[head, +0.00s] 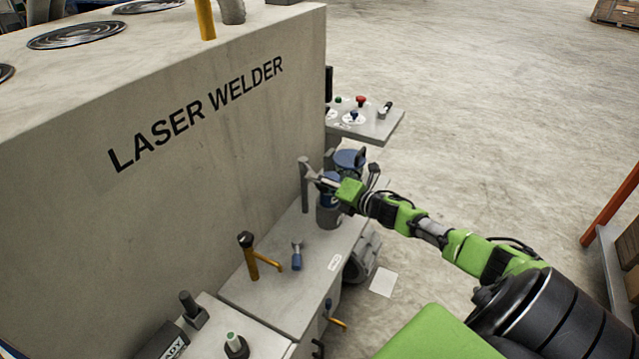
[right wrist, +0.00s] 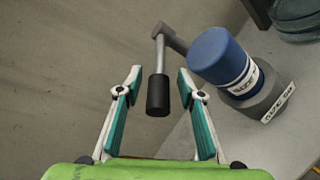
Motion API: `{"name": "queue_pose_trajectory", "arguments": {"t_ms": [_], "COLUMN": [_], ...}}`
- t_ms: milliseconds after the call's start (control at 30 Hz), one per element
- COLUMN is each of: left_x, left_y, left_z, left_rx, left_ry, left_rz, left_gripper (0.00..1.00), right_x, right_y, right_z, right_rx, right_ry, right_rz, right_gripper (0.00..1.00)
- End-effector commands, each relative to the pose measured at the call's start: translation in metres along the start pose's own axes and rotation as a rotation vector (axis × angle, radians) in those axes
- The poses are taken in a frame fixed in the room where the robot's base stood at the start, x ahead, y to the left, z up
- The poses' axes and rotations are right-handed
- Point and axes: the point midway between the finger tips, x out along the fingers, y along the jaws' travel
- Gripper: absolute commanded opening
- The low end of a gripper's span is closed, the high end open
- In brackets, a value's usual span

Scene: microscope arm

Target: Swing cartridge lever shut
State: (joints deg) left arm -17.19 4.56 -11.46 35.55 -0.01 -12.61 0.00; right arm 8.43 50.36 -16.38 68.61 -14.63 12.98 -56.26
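The cartridge lever (right wrist: 160,58) shows in the right wrist view as a thin metal arm from a grey post, ending in a black grip (right wrist: 158,95). A blue cartridge (right wrist: 218,56) with a white-labelled band sits in a grey holder (right wrist: 262,97) to the right. My right gripper (right wrist: 160,77) is open, its fingers on either side of the grip with visible gaps. My left gripper is not in view.
The laser welder's large wall (head: 200,190) rises left of the ledge (head: 300,290). A yellow handle (head: 251,262) and a small blue-handled tool (head: 297,258) are on the ledge. A button panel (head: 375,122) juts out behind the cartridge. The floor to the right is mostly clear.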

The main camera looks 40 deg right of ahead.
Motion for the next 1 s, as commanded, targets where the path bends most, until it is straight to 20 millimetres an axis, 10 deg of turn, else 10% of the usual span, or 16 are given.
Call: {"name": "queue_pose_trajectory", "arguments": {"t_ms": [1000], "left_x": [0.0], "left_y": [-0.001], "left_z": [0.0], "left_rx": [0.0], "left_ry": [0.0], "left_rz": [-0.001], "left_gripper": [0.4], "right_x": [-0.1], "right_y": [-0.001], "right_z": [-0.001], "right_rx": [0.001], "right_ry": [0.002], "right_rz": [-0.002], "right_gripper": [0.35]}}
